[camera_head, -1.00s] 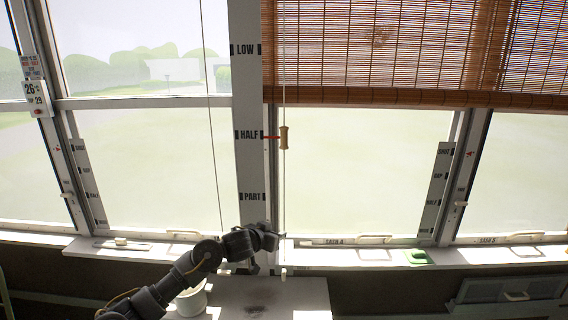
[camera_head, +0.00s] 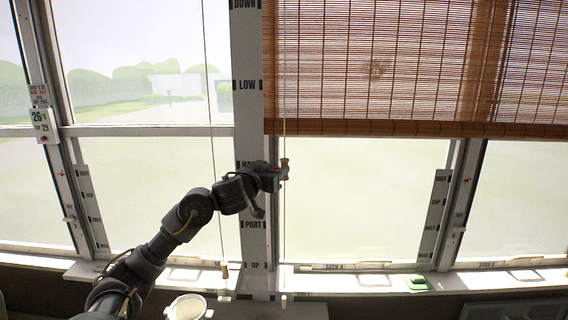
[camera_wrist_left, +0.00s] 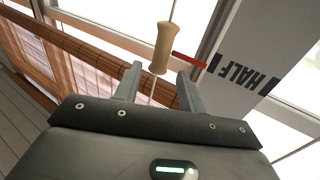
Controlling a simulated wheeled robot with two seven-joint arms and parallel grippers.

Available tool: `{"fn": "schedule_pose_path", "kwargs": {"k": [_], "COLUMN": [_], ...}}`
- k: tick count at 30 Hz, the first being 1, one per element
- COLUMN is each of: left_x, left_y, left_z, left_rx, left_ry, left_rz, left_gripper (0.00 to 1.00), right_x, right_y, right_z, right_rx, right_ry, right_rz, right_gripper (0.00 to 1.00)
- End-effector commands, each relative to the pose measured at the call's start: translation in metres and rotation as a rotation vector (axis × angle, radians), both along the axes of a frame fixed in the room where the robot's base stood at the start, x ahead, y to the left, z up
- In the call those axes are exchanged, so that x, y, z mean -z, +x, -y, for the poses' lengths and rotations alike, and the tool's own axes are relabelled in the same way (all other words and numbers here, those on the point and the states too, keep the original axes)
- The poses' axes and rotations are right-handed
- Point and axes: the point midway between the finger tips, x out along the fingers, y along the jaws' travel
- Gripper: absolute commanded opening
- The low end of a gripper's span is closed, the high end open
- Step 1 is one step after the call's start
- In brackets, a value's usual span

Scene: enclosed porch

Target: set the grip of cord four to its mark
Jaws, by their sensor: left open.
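A pale wooden grip (camera_head: 284,163) hangs on a cord at the right side of a white marked post (camera_head: 248,120); it also shows in the wrist view (camera_wrist_left: 162,48). No cord number is readable. A red pointer (camera_wrist_left: 190,58) lies between this grip and the HALF label (camera_wrist_left: 238,76), level with both. My left gripper (camera_head: 282,173) is open at the grip's height, partly covering it and the HALF label in the head view. In the wrist view, the grip is just ahead of the open fingertips (camera_wrist_left: 160,75), with the cord running between the fingers. My right gripper is out of view.
A bamboo blind (camera_head: 400,70) hangs right of the post, its lower edge above the grip. A second cord (camera_head: 213,130) hangs left of the post, with a small grip (camera_head: 224,271) low down. A white pot (camera_head: 187,308) and a green object (camera_head: 417,282) are below.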

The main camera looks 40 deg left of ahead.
Motion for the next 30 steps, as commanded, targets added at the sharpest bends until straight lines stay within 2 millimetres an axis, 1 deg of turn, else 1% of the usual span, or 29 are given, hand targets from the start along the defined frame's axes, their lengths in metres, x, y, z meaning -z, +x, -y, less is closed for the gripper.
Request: {"fn": "schedule_pose_path", "kwargs": {"k": [1, 3, 6, 9, 14, 21, 22, 23, 30], "left_x": [-0.003, -0.003, -0.002, -0.002, 0.0, 0.0, 0.0, 0.0, 0.0], "left_y": [0.01, 0.022, 0.037, 0.047, 0.055, 0.055, 0.055, 0.055, 0.055], "left_z": [-0.002, -0.004, -0.007, -0.008, -0.009, -0.01, -0.01, -0.01, -0.01], "left_rx": [-0.001, 0.0, -0.001, 0.0, 0.001, 0.0, 0.0, 0.0, 0.0], "left_ry": [-0.005, -0.005, -0.003, -0.002, 0.0, 0.001, 0.001, 0.001, 0.001], "left_rz": [0.0, 0.0, -0.001, -0.002, 0.0, 0.0, 0.0, 0.0, 0.0], "left_gripper": [0.4, 0.4, 0.4, 0.4, 0.4, 0.4, 0.39, 0.35, 0.04], "right_x": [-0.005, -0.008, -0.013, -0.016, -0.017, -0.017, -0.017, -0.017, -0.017], "right_y": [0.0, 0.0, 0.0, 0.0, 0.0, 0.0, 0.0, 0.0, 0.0], "right_z": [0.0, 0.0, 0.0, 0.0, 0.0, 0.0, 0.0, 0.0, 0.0], "right_rx": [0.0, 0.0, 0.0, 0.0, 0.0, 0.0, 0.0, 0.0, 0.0], "right_ry": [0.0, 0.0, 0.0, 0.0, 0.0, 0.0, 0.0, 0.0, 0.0], "right_rz": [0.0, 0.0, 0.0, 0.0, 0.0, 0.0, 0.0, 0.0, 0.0], "right_gripper": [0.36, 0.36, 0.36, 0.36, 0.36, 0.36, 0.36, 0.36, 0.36]}}
